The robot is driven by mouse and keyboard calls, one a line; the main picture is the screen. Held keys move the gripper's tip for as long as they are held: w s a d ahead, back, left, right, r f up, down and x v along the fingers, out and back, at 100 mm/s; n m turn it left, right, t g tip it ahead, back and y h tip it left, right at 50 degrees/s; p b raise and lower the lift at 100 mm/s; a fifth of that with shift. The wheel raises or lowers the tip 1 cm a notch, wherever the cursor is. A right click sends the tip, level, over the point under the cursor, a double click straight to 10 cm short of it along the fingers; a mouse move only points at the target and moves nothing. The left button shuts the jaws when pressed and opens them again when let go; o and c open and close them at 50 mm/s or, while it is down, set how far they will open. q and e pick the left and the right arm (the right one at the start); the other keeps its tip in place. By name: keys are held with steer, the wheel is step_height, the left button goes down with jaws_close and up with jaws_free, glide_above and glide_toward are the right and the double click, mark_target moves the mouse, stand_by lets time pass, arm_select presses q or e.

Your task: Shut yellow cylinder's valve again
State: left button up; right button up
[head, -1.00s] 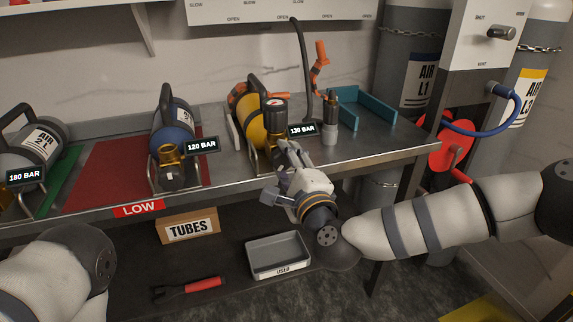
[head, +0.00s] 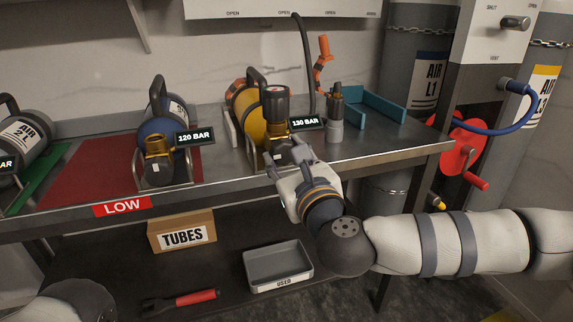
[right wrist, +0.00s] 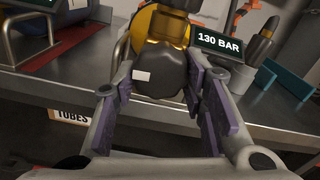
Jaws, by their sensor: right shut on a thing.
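The yellow cylinder (head: 250,124) lies in its rack on the bench, with a brass valve, a gauge (head: 276,104) on top and a 130 BAR display (head: 305,122) beside it. The valve's dark round knob (right wrist: 160,74) has a white mark and faces my right wrist camera. My right gripper (head: 288,160) is at the front of this valve. In the right wrist view its purple-padded fingers stand on both sides of the knob, shut on it. The fingers partly hide the knob in the head view. My left gripper is out of view.
A blue cylinder (head: 155,128) with a 120 BAR display stands on the red mat (head: 95,172) to the left; a grey cylinder (head: 25,135) is farther left. An upright fitting (head: 335,115) and a teal holder (head: 378,108) stand to the right.

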steer(key=m+b, duration=0.3)
steer(key=m, duration=0.1)
steer(key=shift+a+f+m, duration=0.1)
steer(key=shift+f+m, duration=0.05)
steer(key=shift+m, duration=0.15)
steer(key=m+b, duration=0.2)
steer(key=m, duration=0.2)
steer(key=shift+m+b, duration=0.3)
steer(key=m+b, duration=0.2)
steer(key=m, duration=0.2)
steer(key=shift+a+m, duration=0.1)
steer(key=shift+m, duration=0.2)
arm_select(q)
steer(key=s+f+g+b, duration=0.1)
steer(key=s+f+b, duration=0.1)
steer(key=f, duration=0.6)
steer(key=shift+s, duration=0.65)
arm_select(e)
steer(key=m, duration=0.4)
steer(key=shift+r+m, duration=0.35)
steer(key=shift+m, duration=0.05)
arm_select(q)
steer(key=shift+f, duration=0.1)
arm_select(e)
steer(key=o, duration=1.2)
steer(key=shift+s, duration=0.1)
steer(key=shift+c, duration=0.2)
